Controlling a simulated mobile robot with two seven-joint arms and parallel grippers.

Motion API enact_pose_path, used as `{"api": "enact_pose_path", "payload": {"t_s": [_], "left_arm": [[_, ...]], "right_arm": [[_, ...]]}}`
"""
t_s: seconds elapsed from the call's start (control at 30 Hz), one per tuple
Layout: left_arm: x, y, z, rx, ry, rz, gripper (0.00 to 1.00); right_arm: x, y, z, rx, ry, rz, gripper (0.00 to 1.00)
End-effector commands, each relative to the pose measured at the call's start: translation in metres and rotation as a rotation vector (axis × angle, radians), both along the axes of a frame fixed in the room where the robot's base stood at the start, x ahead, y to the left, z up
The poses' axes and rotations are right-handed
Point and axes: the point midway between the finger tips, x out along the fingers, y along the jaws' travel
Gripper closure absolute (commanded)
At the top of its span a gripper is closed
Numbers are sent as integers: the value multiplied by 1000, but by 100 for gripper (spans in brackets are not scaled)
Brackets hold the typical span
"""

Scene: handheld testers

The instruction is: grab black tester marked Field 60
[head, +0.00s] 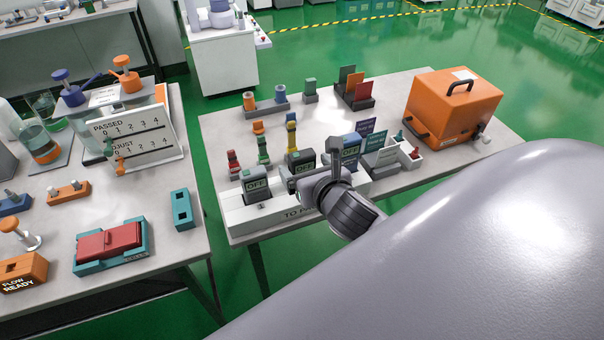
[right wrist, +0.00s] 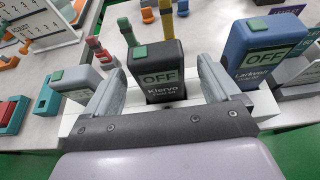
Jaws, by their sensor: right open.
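The black tester (right wrist: 160,72) stands upright in the right wrist view, with a green OFF screen, a green top button and the name "Klervo"; the smaller line below is hard to read. In the head view its top (head: 301,160) shows behind my right gripper (head: 308,182). My right gripper is open, with one finger on each side of the black tester; I cannot tell whether they touch it. A grey tester (head: 256,186) stands to its left and a blue tester (head: 350,150) to its right, in the same white rack (head: 240,220). My left gripper is not in view.
Red, green and yellow tools (head: 263,150) stand behind the testers. A white bin (head: 408,158) and small signs are to the right, and an orange case (head: 452,105) is further right. A second table (head: 150,215) with a red-and-teal box stands left across a gap.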

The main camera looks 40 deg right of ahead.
Motion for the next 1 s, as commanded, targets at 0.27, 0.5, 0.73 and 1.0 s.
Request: {"api": "enact_pose_path", "payload": {"t_s": [0.27,0.5,0.73,1.0], "left_arm": [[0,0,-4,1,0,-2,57],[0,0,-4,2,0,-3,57],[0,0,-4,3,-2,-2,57],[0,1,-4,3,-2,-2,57]], "right_arm": [[32,-7,-15,3,-1,-2,11],[41,-8,-19,3,-1,0,11],[41,-8,-19,2,0,0,37],[41,-8,-19,2,-1,0,71]]}}
